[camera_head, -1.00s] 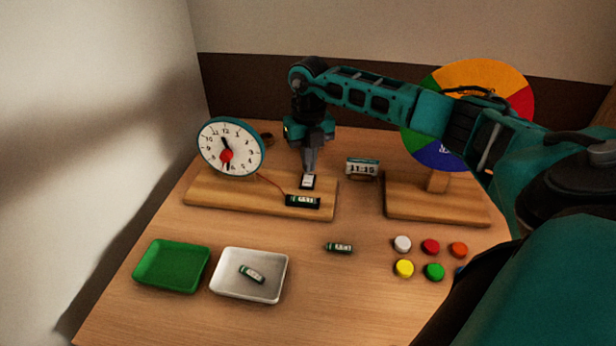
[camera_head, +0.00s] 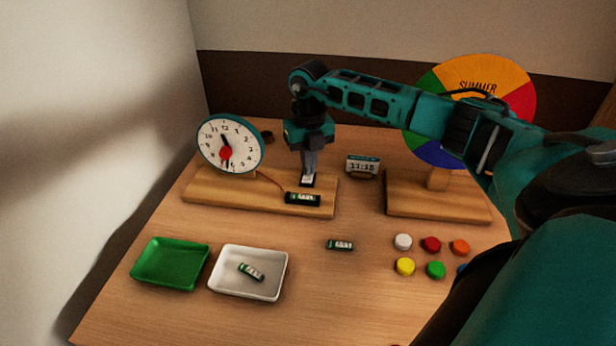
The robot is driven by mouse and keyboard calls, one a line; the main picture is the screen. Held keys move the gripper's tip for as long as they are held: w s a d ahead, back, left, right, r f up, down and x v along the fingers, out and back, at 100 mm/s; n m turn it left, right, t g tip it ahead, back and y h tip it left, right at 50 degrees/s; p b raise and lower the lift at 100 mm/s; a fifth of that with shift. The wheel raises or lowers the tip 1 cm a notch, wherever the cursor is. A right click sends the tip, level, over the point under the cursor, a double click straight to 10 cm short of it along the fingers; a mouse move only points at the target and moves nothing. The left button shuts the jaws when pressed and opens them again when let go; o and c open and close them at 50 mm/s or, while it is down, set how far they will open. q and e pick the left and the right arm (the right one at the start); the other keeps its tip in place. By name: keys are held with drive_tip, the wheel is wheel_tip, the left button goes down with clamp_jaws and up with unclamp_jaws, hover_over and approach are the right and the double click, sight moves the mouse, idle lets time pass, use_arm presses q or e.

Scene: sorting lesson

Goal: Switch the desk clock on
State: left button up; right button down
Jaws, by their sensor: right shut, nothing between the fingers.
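A small switch (camera_head: 307,181) with a white top sits on the base just behind the holder. My right gripper (camera_head: 308,173) is shut and empty, pointing down at the switch. Its fingertips hide part of the switch, and I cannot tell whether they touch it. My left gripper is not in view.
A green tray (camera_head: 140,278) and a white tray (camera_head: 216,284) holding a battery stand at the front left. A loose battery (camera_head: 340,244) lies on the table. Several coloured discs (camera_head: 432,244) lie at right. A small digital display (camera_head: 362,166) and a colour wheel (camera_head: 490,82) stand behind.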

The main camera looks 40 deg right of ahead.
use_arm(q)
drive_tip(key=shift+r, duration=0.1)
use_arm(e)
wheel_tip(320, 180, up, 3)
drive_tip(key=p, duration=0.3)
drive_tip(key=shift+r, duration=0.15)
drive_tip(key=shift+r+p, duration=0.95)
drive_tip(key=shift+r, duration=0.05)
drive_tip(key=shift+r+p, duration=0.65)
drive_tip(key=shift+r, duration=0.15)
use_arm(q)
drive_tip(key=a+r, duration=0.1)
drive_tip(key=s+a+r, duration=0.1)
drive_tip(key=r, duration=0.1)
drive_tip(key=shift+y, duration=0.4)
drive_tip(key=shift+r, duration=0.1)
use_arm(e)
drive_tip(key=shift+s, duration=0.1)
